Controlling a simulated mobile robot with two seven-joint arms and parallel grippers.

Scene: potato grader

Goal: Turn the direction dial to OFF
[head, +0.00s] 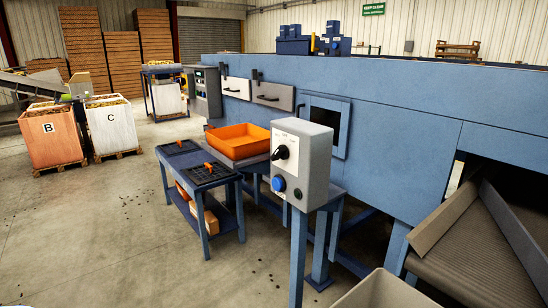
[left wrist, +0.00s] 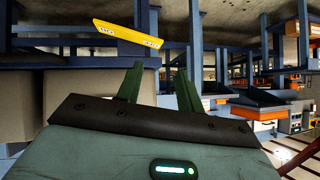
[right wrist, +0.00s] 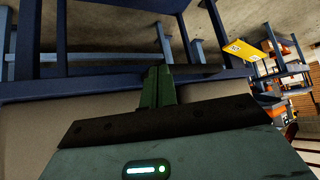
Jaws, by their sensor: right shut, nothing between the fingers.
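A grey control box (head: 303,165) stands on a blue post in the middle of the head view. On its face sits a black dial (head: 281,153) with a pointer; the small lettering around it is too fine to read, so I cannot tell its setting. Neither gripper shows in the head view. In the left wrist view my left gripper (left wrist: 160,80) has its two green fingers apart with nothing between them. In the right wrist view my right gripper (right wrist: 158,84) has its fingers together and empty. The dial is not seen in either wrist view.
Below the dial are a blue button (head: 278,184) and a small dark knob (head: 297,193). An orange tray (head: 238,142) and a blue stand (head: 205,178) are left of the box. The blue grader (head: 400,120) runs behind it. The floor at left is open.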

